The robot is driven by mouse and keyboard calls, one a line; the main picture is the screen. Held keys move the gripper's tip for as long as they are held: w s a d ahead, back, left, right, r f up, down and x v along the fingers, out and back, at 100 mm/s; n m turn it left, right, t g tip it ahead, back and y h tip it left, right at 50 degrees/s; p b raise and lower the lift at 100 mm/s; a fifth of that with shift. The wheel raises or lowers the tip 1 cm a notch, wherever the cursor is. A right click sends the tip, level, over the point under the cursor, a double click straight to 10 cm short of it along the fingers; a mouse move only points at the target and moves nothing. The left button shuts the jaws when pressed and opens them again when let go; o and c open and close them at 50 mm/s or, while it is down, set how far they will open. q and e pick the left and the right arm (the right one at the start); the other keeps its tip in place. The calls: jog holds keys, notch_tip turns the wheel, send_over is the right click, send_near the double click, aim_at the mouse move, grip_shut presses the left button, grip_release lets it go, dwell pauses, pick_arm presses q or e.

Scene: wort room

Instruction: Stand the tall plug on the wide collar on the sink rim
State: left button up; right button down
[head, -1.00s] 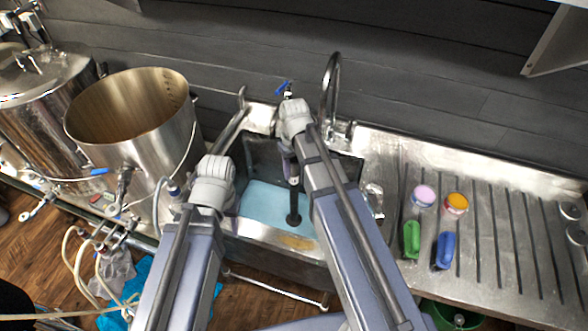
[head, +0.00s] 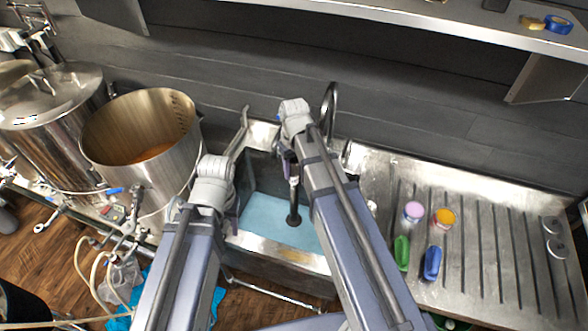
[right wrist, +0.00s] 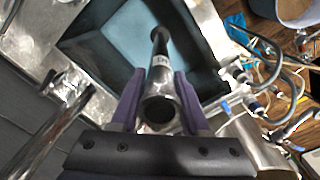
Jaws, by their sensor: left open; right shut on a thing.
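My right gripper (right wrist: 157,100) is shut on the tall plug (right wrist: 160,82), a slim steel tube with a black end. In the head view, the plug's dark lower part and round black foot (head: 293,219) hang over the blue-floored sink (head: 262,215); I cannot tell whether the foot touches the floor. My right gripper (head: 288,163) is partly hidden by its own wrist. My left gripper (head: 196,194) is left of the sink, its fingers mostly hidden by the grey wrist, holding nothing visible. I cannot make out the wide collar on the sink rim (head: 278,250).
A curved tap (head: 329,108) rises behind the sink. The ribbed drainboard (head: 485,250) at right holds pink and orange-topped jars (head: 444,218), a green-handled brush (head: 401,253) and a blue-handled brush (head: 432,262). An open steel kettle (head: 150,150) stands at left. A wall shelf (head: 440,18) is above.

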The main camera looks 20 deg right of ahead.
aim_at(294, 159)
notch_tip(294, 159, up, 8)
jog(key=p, duration=0.7)
pick_arm(q)
notch_tip(294, 159, up, 8)
jog(key=shift+f, duration=0.15)
pick_arm(e)
jog(key=shift+f, duration=0.15)
